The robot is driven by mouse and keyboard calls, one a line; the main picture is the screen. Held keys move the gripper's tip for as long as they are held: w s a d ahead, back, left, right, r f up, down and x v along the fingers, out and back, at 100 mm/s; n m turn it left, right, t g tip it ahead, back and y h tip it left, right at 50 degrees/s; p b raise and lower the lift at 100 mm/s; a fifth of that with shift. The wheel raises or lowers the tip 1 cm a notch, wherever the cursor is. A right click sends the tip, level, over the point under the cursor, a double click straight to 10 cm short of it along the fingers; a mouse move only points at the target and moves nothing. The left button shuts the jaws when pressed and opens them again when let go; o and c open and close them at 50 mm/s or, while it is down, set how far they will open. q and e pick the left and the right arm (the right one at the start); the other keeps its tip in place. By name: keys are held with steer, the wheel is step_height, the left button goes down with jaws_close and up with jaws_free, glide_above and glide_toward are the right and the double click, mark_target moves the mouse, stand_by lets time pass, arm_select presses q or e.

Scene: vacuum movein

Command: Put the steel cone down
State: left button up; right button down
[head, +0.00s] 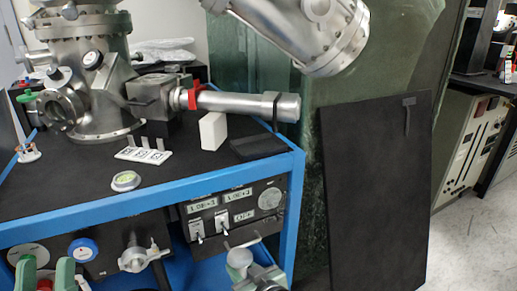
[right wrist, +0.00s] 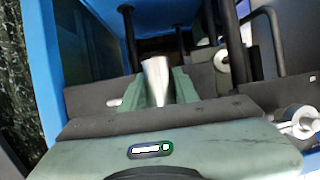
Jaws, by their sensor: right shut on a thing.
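The steel cone (right wrist: 157,76) is a small shiny grey piece in the right wrist view, narrower towards its lower end. My right gripper (right wrist: 159,88) is shut on it, with a green finger on each side. A dark panel lies just beyond, and I cannot tell whether the cone touches any surface.
A blue-framed cart (head: 150,198) carries a steel vacuum chamber (head: 105,95), a white block (head: 213,131) and a round dish (head: 126,181). Control units (head: 235,208) sit below. A black board (head: 372,190) stands at right. A metal knob (right wrist: 300,122) is beside the right gripper.

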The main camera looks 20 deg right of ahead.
step_height(320, 180, up, 21)
steer(key=d+m+h, duration=0.1)
steer(key=d, duration=0.1)
steer(key=shift+d+r+h, duration=0.15)
steer(key=shift+d+h, duration=0.15)
steer(key=shift+d, duration=0.05)
